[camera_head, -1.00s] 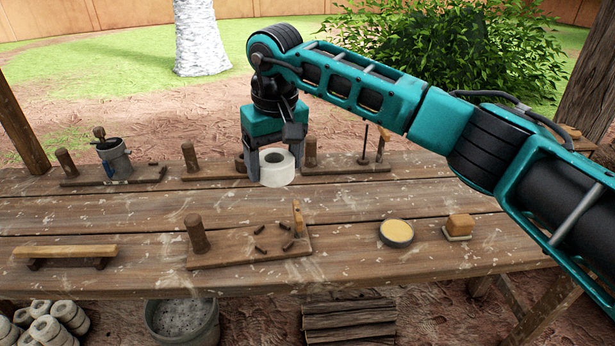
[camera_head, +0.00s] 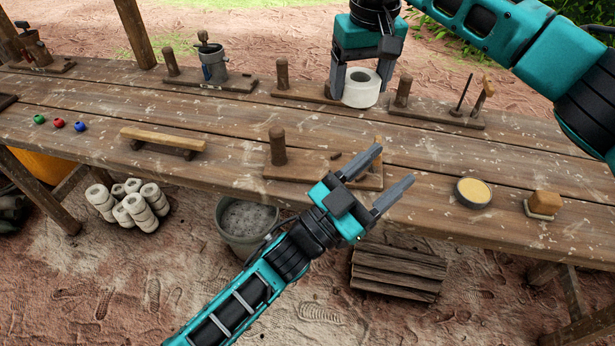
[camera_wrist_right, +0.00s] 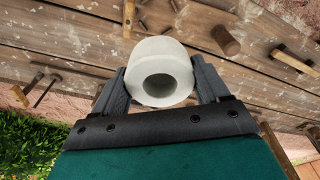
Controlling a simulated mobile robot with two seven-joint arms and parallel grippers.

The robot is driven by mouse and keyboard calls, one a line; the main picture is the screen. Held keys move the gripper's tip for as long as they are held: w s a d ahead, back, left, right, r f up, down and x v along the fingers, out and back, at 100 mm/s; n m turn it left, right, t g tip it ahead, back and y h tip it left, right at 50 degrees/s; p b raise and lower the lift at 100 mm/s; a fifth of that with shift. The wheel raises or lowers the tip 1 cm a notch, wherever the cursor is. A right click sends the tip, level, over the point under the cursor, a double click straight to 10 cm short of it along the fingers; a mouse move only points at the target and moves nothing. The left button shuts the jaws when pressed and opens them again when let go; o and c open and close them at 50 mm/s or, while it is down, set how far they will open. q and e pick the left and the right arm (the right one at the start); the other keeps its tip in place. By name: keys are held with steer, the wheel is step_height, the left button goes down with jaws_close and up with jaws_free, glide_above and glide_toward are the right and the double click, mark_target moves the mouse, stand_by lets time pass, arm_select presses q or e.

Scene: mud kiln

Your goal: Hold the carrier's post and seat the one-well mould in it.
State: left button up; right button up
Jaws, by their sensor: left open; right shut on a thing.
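The one-well mould (camera_head: 361,88) is a white ring-like cylinder with a round hole. My right gripper (camera_head: 361,92) is shut on its sides at the back of the table; I cannot tell whether it touches the board there. The right wrist view also shows the mould (camera_wrist_right: 160,72) upright between the fingers. The carrier (camera_head: 290,172) is a wooden board near the table's front edge, with a thick round post (camera_head: 278,147) at its left end and small dark pegs. My left gripper (camera_head: 391,166) is open and empty, its fingers covering part of the carrier's right end. It is right of the post, apart from it.
Boards with posts stand along the back, one with a grey cup (camera_head: 213,66). A wooden bar on feet (camera_head: 163,139) lies left of the carrier. A round dish (camera_head: 473,192) and a sponge-like block (camera_head: 545,203) lie right. A bucket (camera_head: 250,220) stands below the front edge.

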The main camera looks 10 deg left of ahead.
arm_select(q)
steer(key=s+d+r+m+g+h, duration=0.1)
steer(key=s+d+r+m+g, duration=0.3)
steer(key=s+d+m+g, duration=0.55)
steer(key=s+d+r+m+g+h, duration=0.2)
steer(key=s+d+r+m+g, duration=0.35)
steer(key=m+g, duration=0.8)
steer(key=s+f+g+y, duration=0.4)
steer(key=s+g+y, duration=0.4)
steer(key=y, duration=0.1)
steer(key=s+a+f+t+y, duration=0.3)
steer(key=s+a+f+y, duration=0.1)
steer(key=f+y, duration=0.6)
steer(key=n+t+y, duration=0.6)
steer(key=t+y, duration=0.6)
steer(key=t, duration=1.5)
glide_toward(281, 146)
steer(key=x, duration=1.1)
steer(key=shift+w+a, duration=0.15)
steer(key=shift+w, duration=0.05)
